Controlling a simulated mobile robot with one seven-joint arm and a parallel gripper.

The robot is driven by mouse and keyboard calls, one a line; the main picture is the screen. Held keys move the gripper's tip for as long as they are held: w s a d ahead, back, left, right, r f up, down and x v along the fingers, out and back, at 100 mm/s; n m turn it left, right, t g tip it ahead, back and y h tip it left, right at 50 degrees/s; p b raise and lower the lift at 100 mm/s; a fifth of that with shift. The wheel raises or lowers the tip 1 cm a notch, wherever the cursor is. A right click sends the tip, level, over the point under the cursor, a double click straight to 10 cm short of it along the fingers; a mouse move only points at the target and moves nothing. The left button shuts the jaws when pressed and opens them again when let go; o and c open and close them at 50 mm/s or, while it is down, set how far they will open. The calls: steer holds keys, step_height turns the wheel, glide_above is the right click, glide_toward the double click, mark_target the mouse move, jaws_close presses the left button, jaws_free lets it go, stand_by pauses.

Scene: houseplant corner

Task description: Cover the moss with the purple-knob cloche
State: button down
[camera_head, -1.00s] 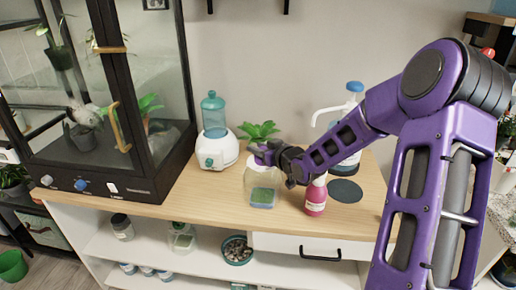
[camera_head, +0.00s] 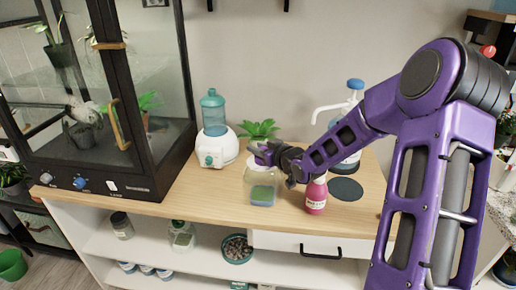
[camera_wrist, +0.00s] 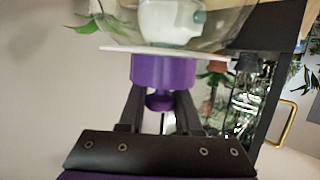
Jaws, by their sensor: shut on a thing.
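The cloche (camera_head: 254,174) is a clear dome with a purple knob, standing on the wood counter's front half or just above it. My gripper (camera_head: 272,152) comes in from the right at the top of the dome. In the wrist view my gripper (camera_wrist: 160,104) is shut on the purple knob (camera_wrist: 163,72), with the glass beyond it. The fingers hide part of the knob.
A pink bottle (camera_head: 316,196) stands close to the right of the cloche, under my arm. A dark round mat (camera_head: 346,189) and a pump bottle (camera_head: 352,110) are further right. A potted plant (camera_head: 259,131) and a white humidifier (camera_head: 214,149) stand behind. The counter's left front is clear.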

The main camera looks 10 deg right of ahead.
steer(key=shift+f+b, duration=0.9)
steer(key=shift+f, duration=0.15)
stand_by(0.4)
